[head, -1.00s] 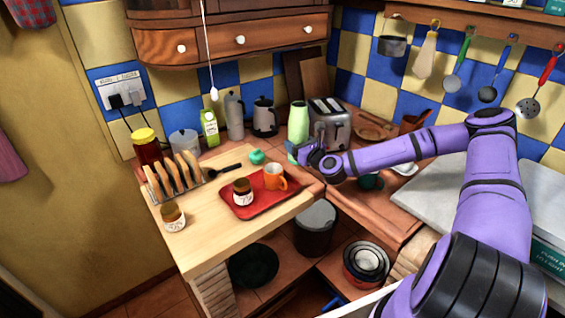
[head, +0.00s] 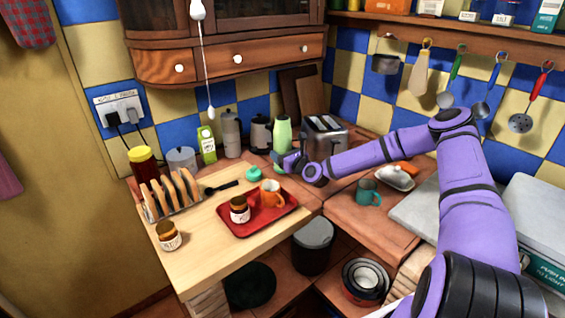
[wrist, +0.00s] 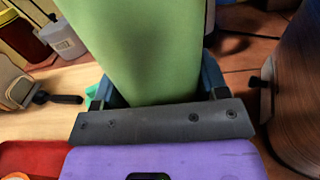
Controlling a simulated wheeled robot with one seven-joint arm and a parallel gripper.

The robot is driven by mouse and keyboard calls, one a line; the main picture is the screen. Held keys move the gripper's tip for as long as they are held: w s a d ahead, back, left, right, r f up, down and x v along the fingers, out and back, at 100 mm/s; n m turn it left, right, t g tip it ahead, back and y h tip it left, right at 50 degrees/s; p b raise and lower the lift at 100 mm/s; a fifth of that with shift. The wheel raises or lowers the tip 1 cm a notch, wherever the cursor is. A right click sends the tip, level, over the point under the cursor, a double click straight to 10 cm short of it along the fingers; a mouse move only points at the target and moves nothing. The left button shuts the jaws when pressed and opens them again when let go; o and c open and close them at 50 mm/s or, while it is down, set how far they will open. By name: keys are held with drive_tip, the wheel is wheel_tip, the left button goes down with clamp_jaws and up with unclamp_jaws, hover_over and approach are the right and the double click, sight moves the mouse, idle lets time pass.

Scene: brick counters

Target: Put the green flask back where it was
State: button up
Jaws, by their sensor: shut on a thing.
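In the wrist view the flask (wrist: 135,45) fills the upper middle. My gripper (head: 280,158) is shut on its lower part, with one blue-grey finger on each side in the wrist view (wrist: 160,85).
A green lid-like thing (head: 254,174), a red tray (head: 238,229) and a toast rack (head: 172,195) are on the wooden counter.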

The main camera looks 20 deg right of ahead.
drive_tip(key=shift+f, duration=1.7)
drive_tip(key=shift+f, duration=0.15)
drive_tip(key=o, duration=1.2)
drive_tip(key=v, duration=1.2)
